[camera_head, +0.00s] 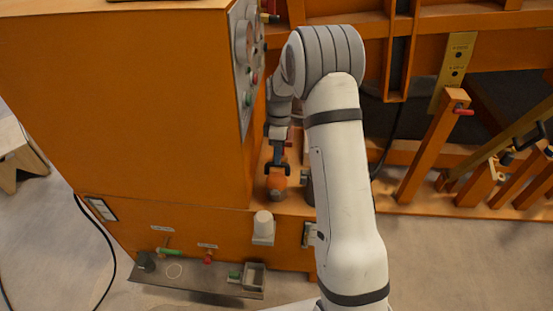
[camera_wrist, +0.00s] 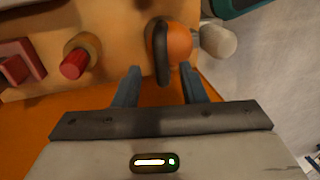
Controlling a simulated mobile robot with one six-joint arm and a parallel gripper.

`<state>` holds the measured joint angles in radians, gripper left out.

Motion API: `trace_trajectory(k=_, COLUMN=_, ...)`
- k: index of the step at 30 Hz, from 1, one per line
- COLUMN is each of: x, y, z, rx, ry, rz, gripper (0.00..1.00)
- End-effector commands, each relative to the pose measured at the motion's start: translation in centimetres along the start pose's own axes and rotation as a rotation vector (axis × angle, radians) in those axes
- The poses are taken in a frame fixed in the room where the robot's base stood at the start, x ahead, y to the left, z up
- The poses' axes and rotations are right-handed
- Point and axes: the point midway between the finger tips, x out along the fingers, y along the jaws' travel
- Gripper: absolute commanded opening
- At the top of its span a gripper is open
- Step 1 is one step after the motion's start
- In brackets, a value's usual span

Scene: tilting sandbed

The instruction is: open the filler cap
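A rounded orange cap (camera_head: 277,181) stands on the low orange ledge beside the tall cabinet; it looks like the filler cap, though I see no label on it. In the wrist view the cap (camera_wrist: 180,42) has a dark curved bar across its left side. My gripper (camera_head: 278,166) is right at the cap in the head view. In the wrist view my gripper (camera_wrist: 159,67) has its two fingers apart, with the dark bar's lower end between the fingertips. I cannot tell whether they touch it. The cap's base is hidden.
A red-tipped round fitting (camera_wrist: 75,63) and a red block (camera_wrist: 18,62) sit left of the cap in the wrist view. A pale knob (camera_head: 263,228) sticks out at the ledge's front. The tall orange cabinet (camera_head: 140,100) stands close to my arm. A small tray (camera_head: 205,282) is below.

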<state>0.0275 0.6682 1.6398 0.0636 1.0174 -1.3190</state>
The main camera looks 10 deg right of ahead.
Motion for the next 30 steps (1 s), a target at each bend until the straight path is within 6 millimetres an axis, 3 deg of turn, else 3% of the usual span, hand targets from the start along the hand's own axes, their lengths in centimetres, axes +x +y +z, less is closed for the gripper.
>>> trace_trajectory(k=6, x=2.2, y=0.0, z=0.0, rx=0.000, ry=0.000, rz=0.000, gripper=0.38)
trace_trajectory(k=15, x=2.4, y=0.0, z=-0.1, rx=0.000, ry=0.000, rz=0.001, gripper=0.38)
trace_trajectory(k=30, x=2.4, y=0.0, z=-0.1, rx=-0.001, ry=0.000, rz=0.002, gripper=0.00)
